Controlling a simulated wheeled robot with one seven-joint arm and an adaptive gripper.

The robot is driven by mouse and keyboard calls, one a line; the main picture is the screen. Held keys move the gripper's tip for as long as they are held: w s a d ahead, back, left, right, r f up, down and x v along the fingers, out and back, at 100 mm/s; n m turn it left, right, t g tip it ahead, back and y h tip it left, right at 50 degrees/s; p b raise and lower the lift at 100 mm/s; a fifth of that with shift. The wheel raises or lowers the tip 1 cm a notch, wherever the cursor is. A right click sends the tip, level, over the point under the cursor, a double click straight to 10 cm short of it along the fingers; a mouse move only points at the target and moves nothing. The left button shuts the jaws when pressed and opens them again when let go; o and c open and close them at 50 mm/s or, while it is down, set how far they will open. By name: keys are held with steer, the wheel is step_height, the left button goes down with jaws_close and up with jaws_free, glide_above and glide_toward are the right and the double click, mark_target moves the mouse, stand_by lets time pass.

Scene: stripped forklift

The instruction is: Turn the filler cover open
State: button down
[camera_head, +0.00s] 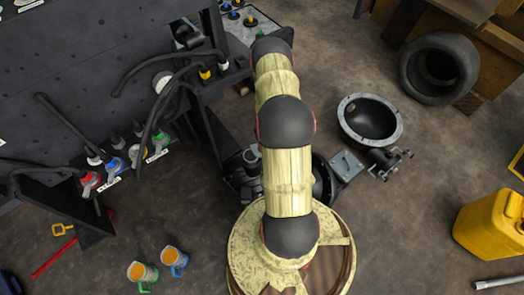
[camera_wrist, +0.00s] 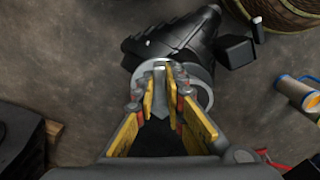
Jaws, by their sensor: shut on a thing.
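The filler cover (camera_wrist: 204,75) is a round light-grey cap on the end of a black ribbed body (camera_wrist: 172,36) in the wrist view. A thin grey upright tab (camera_wrist: 160,76) stands across its middle. My gripper (camera_wrist: 162,84) has yellow-padded fingers on either side of this tab and is shut on it. The fingers and palm hide the near part of the cover. In the head view my arm covers the middle of the picture, and neither the gripper nor the cover can be made out.
A dark panel with hoses and coloured connectors (camera_head: 118,165) stands at the left. A grey-rimmed bowl (camera_head: 370,120), a tyre (camera_head: 439,68) and a yellow canister (camera_head: 492,230) are on the right. Two jugs (camera_head: 142,272) stand at lower left.

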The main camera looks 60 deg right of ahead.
steer(key=d+n, duration=0.1)
steer(key=n, duration=0.1)
steer(key=w+d+n, duration=0.1)
steer(key=n, duration=0.1)
steer(key=shift+d+n+b, duration=0.3)
steer(key=shift+b, duration=0.1)
steer(key=shift+w+d+n+b, duration=0.25)
steer(key=shift+w+d+n, duration=0.3)
steer(key=shift+n, duration=0.6)
steer(key=shift+w+d+n+b, duration=0.2)
steer(key=shift+w+d+n, duration=0.25)
steer(key=shift+n, duration=0.7)
steer(key=shift+w, duration=0.1)
steer(key=c, duration=1.9)
jaws_free()
steer(key=shift+o, duration=0.3)
step_height(320, 180, up, 12)
